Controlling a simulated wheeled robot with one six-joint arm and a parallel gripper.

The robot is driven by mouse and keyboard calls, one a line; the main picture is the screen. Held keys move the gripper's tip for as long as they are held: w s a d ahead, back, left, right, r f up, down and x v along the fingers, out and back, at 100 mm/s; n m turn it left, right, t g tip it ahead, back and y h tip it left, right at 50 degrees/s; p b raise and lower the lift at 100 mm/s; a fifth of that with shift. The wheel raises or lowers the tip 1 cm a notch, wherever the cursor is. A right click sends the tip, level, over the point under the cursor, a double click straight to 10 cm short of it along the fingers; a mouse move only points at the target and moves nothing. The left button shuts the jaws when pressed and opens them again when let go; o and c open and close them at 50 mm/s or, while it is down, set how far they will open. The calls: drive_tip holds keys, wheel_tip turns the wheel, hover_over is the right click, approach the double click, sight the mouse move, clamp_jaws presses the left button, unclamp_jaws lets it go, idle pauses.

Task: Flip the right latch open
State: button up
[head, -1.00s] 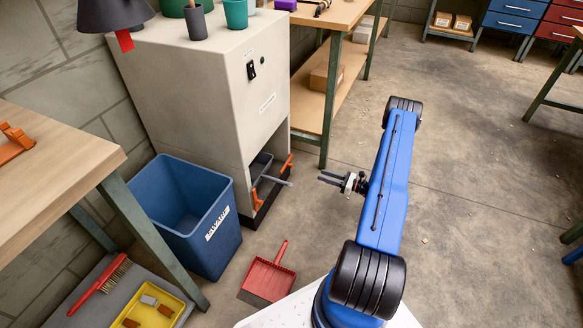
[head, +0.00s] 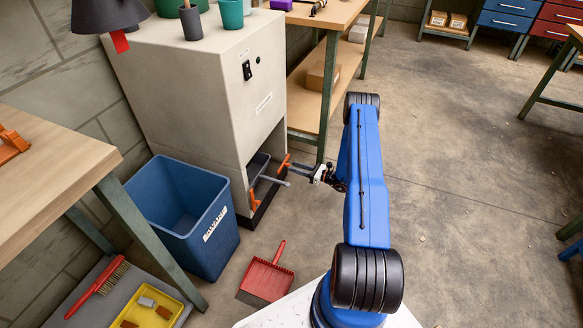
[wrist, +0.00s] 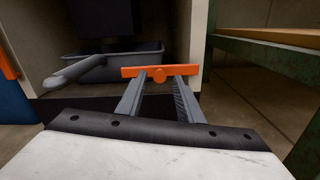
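The right latch (head: 284,162) is an orange bar low on the right side of the grey cabinet's opening. The left latch (head: 254,199) is orange and partly shows in the wrist view (wrist: 6,64).
The grey drawer (wrist: 122,63) has a handle (wrist: 74,71) sticking out left of my fingers. A blue bin (head: 187,225) stands left of the cabinet (head: 190,75). A red dustpan (head: 265,280) lies on the floor. A workbench (head: 325,90) is close on the right.

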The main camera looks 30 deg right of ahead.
drive_tip(key=shift+x, duration=1.35)
clamp_jaws()
drive_tip(key=w+d+r+m, duration=0.4)
drive_tip(key=d+r+m, duration=0.2)
drive_tip(key=m, duration=1.2)
drive_tip(key=shift+w+r, duration=0.25)
drive_tip(key=shift+r, duration=0.45)
drive_tip(key=shift+d, duration=0.1)
